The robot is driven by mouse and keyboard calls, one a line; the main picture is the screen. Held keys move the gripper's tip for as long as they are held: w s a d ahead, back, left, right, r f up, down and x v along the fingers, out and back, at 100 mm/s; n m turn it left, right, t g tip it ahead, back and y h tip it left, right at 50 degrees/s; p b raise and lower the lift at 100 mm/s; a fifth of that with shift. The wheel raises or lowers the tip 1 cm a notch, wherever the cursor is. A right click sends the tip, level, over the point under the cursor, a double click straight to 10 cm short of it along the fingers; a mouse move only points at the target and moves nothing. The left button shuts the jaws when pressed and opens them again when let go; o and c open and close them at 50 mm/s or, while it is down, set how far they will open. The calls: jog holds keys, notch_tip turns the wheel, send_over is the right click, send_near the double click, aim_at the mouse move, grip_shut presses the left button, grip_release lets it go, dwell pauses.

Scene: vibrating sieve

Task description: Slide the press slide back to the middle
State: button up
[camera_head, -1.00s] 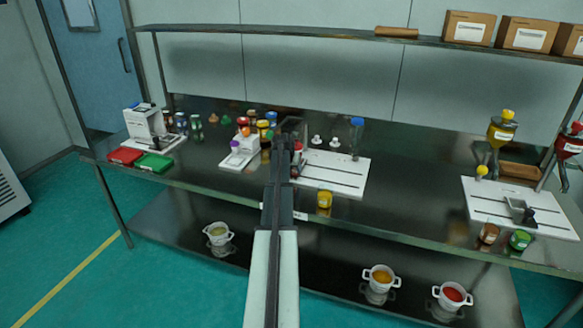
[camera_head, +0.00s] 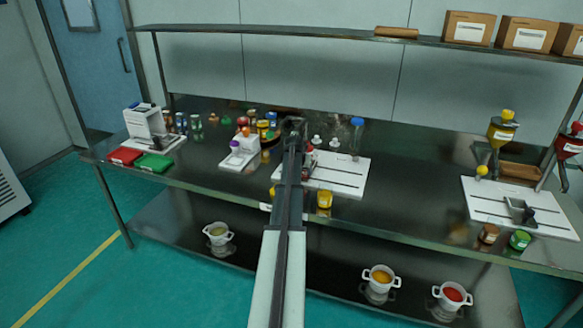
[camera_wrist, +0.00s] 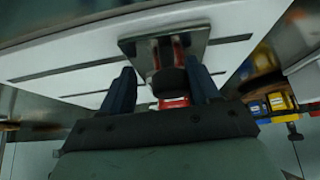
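The press slide shows in the wrist view as a grey metal plate (camera_wrist: 196,42) with a dark round knob (camera_wrist: 173,82) and red parts. It sits on a white slotted board (camera_wrist: 75,67). My gripper (camera_wrist: 162,88) has its two dark fingers apart, one on each side of the knob. A gap shows at the left finger; contact at the right finger is unclear. In the head view my gripper (camera_head: 292,128) is over the left part of the white board (camera_head: 345,165), and my arm hides much of the slide. A red part (camera_head: 308,158) shows just right of it.
A blue-capped clear container (camera_head: 357,138) stands at the board's back right. A yellow jar (camera_head: 324,200) is near the table's front edge. A white stand (camera_head: 240,152) and several jars are to the left. The table right of the board is clear up to another slotted board (camera_head: 480,205).

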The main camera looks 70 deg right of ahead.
jog(key=shift+s, duration=3.5)
jog(key=o, duration=0.8)
jog(key=shift+w, duration=0.1)
jog(key=shift+c, duration=0.2)
jog(key=v, duration=0.9)
